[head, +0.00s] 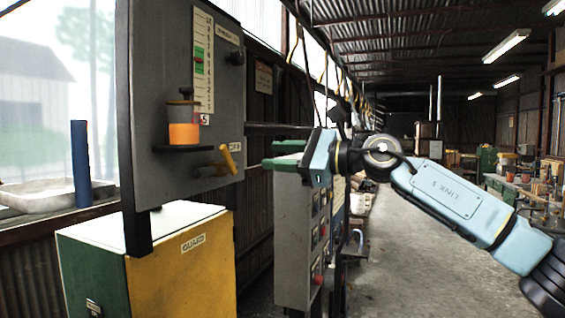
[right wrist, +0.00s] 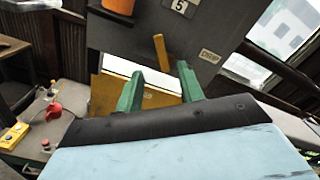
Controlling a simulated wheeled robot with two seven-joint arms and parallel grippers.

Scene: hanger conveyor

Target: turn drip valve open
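The drip valve's yellow lever (head: 228,160) sticks out from the lower right of the grey panel, beside a small label, and points up and slightly left. The lever also shows in the right wrist view (right wrist: 161,52), just beyond the fingertips and between their lines. My right gripper (head: 270,155) is to the right of the lever, with its green fingers pointing at the panel. The fingers are apart with nothing between them, and a gap separates them from the lever. The right wrist view shows the open fingers too (right wrist: 160,72). My left gripper is not in view.
The grey panel (head: 165,80) carries an orange-filled cup (head: 184,133) on a small shelf and a black knob (head: 235,58). A yellow and green guard box (head: 185,265) stands below. A grey control box (head: 295,240) with buttons stands below my right gripper. The aisle is clear.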

